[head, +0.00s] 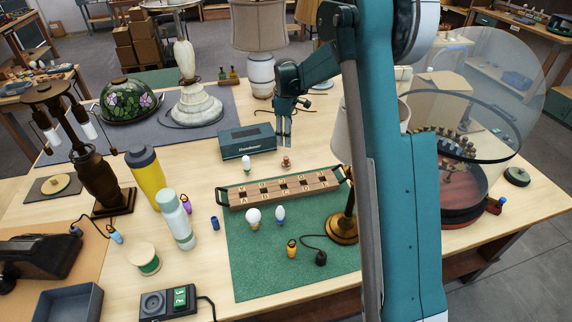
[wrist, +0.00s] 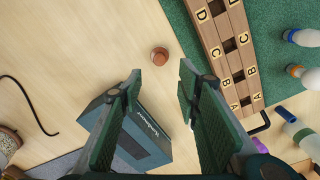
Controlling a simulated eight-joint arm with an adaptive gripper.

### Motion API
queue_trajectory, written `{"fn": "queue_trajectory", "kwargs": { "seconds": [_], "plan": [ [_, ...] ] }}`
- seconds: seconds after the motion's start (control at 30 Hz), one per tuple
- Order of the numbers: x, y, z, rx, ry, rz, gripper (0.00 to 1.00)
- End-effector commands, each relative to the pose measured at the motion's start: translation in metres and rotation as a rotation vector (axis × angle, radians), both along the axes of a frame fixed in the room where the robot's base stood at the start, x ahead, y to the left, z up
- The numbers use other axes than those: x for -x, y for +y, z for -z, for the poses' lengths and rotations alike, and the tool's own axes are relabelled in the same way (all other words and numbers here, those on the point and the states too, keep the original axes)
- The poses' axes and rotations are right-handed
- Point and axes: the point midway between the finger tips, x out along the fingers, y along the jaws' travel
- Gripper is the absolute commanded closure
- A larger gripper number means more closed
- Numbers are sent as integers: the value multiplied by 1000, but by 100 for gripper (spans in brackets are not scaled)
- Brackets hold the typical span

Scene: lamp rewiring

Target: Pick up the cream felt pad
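My gripper (head: 283,140) is above the middle of the table, near the dark teal box. In the wrist view, its two green-padded fingers (wrist: 160,72) are apart with nothing between them. A small copper-brown round piece (head: 286,162) stands on bare wood; in the wrist view it is just beyond the fingertips (wrist: 160,56). I cannot clearly make out a cream felt pad. A flat tan disc (head: 56,183) lies on a dark square at the far left, well away from my gripper; I cannot tell its material.
The teal box (head: 246,142) is left of my gripper, with a small white bulb (head: 246,162) before it. A lettered wooden rack (head: 285,188) lies partly on the green mat (head: 265,270). A brass-based lamp (head: 343,228) stands right, partly hidden by my arm.

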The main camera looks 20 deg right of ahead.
Motion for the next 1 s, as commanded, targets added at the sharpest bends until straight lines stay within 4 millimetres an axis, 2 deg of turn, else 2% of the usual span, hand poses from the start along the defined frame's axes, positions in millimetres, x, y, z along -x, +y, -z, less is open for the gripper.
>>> {"fn": "queue_trajectory", "kwargs": {
  "seconds": [0.03,0.1,0.2,0.67,1.0],
  "plan": [
    [0,0,15,0,0,0,67],
    [0,0,30,0,0,0,67],
    [0,0,42,0,0,0,67],
    [0,0,49,0,0,0,67],
    [0,0,72,0,0,0,67]
  ]
}}
